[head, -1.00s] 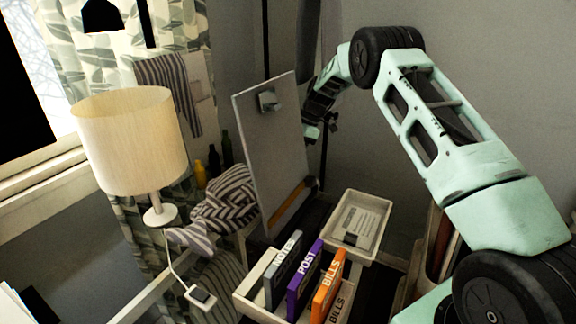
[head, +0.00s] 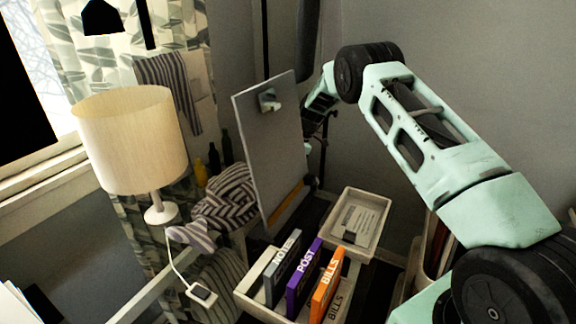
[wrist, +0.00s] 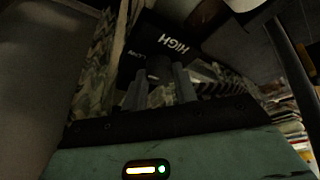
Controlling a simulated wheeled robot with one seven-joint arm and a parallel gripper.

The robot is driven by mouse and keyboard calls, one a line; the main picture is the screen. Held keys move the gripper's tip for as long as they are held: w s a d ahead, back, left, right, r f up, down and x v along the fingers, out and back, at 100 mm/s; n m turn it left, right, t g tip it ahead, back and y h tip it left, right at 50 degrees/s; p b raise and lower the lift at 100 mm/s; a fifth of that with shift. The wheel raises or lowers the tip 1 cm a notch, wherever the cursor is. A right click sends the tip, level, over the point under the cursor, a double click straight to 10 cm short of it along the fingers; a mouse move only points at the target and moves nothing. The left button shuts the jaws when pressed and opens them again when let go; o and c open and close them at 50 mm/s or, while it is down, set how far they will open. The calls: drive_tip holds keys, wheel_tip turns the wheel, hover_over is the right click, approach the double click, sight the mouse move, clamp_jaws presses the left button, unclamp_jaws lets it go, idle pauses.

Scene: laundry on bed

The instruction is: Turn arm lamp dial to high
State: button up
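In the wrist view a dark plate (wrist: 200,42) carries the word HIGH in white, with a second, partly covered word that looks like LOW to its left. A dark rounded knob (wrist: 159,67), seemingly the dial, is in front of the plate. My gripper (wrist: 161,74) has its two grey fingers apart, one on each side of the knob. I cannot tell whether they touch it, and its pointer setting is too dark to read. In the head view my gripper is hidden behind an upright grey board, and the dial does not show.
The grey board (head: 270,150) stands beside my wrist. A shaded table lamp (head: 130,140) with a corded switch (head: 202,294) is at left. A white tray (head: 380,236) and labelled folders (head: 327,287) lie below my arm. Open wall space is behind the arm.

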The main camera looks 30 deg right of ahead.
drive_tip(key=shift+m+b, duration=0.3)
drive_tip(key=shift+b, duration=0.15)
drive_tip(key=m+t+b, duration=0.1)
drive_tip(key=m+b, duration=0.1)
drive_tip(key=shift+f+m+h, duration=0.15)
drive_tip(key=shift+m+h, duration=0.25)
drive_tip(key=shift+s+a+m+t+h+b, duration=0.1)
drive_tip(key=shift+m+t+h+b, duration=0.1)
drive_tip(key=shift+m+t+b, duration=0.55)
drive_tip(key=shift+m+t+h+b, duration=0.1)
drive_tip(key=shift+m+h+b, duration=0.15)
drive_tip(key=shift+m, duration=0.9)
drive_tip(key=shift+r, duration=0.2)
drive_tip(key=o, duration=1)
drive_tip(key=shift+c, duration=0.2)
